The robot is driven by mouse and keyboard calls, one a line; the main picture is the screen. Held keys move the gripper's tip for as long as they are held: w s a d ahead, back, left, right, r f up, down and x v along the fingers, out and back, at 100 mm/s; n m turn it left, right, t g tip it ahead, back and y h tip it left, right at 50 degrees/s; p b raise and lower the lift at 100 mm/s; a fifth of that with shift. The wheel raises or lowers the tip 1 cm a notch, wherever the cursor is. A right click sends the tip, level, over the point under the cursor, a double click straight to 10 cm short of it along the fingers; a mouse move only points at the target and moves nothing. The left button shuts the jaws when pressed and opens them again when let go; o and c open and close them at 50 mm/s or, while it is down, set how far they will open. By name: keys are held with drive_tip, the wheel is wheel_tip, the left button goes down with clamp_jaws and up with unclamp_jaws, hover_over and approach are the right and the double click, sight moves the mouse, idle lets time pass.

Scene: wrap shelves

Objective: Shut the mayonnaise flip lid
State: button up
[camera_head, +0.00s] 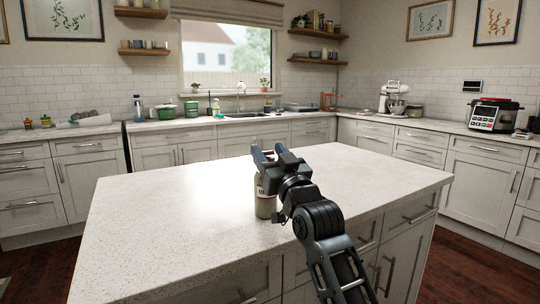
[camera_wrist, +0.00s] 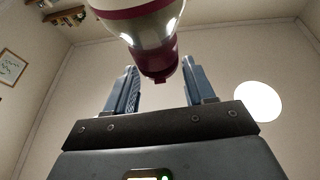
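The mayonnaise bottle (camera_head: 265,201) stands upright on the kitchen island, partly hidden by my gripper (camera_head: 268,155), which is at the height of its top. In the wrist view, the bottle has a pale, shiny body (camera_wrist: 155,38) and maroon parts; a maroon end (camera_wrist: 160,66) shows near the space between my fingers. My gripper (camera_wrist: 158,92) is open, with blue-grey fingers apart and nothing clamped between them. Whether the flip lid stands open is not clear from these views.
The island top (camera_head: 170,215) is clear around the bottle. Back counters hold a sink (camera_head: 243,114), green pots (camera_head: 167,111), a stand mixer (camera_head: 393,96) and a red-and-black cooker (camera_head: 494,115). Wooden floor (camera_head: 465,265) shows right of the island.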

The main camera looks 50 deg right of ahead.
drive_tip(key=shift+o, duration=1.4)
drive_tip(key=v, duration=0.7)
drive_tip(key=shift+s+a+b, duration=0.2)
drive_tip(key=shift+s+b, duration=0.15)
drive_tip(key=shift+b, duration=0.05)
